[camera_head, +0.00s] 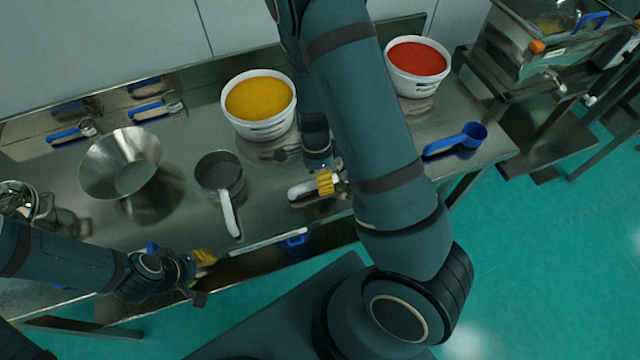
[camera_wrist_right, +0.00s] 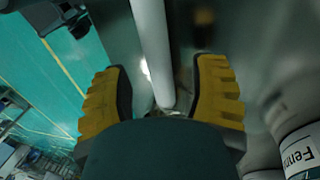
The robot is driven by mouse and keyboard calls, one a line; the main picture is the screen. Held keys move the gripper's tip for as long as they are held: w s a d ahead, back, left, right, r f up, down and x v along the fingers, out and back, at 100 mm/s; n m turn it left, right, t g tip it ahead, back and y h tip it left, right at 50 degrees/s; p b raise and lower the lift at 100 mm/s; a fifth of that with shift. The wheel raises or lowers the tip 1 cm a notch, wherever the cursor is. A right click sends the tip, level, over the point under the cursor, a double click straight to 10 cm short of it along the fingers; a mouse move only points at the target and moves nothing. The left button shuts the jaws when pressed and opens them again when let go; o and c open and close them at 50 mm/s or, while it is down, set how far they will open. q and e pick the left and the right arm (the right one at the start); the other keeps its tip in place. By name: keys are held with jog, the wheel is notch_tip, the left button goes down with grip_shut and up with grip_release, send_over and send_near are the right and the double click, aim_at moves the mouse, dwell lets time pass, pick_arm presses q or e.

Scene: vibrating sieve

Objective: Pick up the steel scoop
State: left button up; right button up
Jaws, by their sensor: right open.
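The steel scoop (camera_head: 301,191) lies by the table's front edge in the head view. Its pale rounded handle shows, and the rest of it is hidden behind my right arm and gripper. My right gripper (camera_head: 326,182) is right beside this handle. In the right wrist view the pale handle (camera_wrist_right: 152,50) runs between the two yellow-padded fingers of the open right gripper (camera_wrist_right: 163,95), with gaps on both sides. My left gripper (camera_head: 200,277) is in front of the table at the lower left, with its fingers apart and nothing between them.
A white tub of yellow material (camera_head: 258,128) and one of red (camera_head: 412,90) stand on the steel table. A dark pan (camera_head: 220,178), a steel funnel (camera_head: 120,170) and a blue scoop (camera_head: 460,143) are also there. My right arm covers the table's middle.

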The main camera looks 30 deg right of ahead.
notch_tip(320, 180, down, 2)
jog(key=shift+s+f, duration=0.1)
jog(key=shift+s, duration=0.05)
grip_shut()
jog(key=shift+r, duration=0.2)
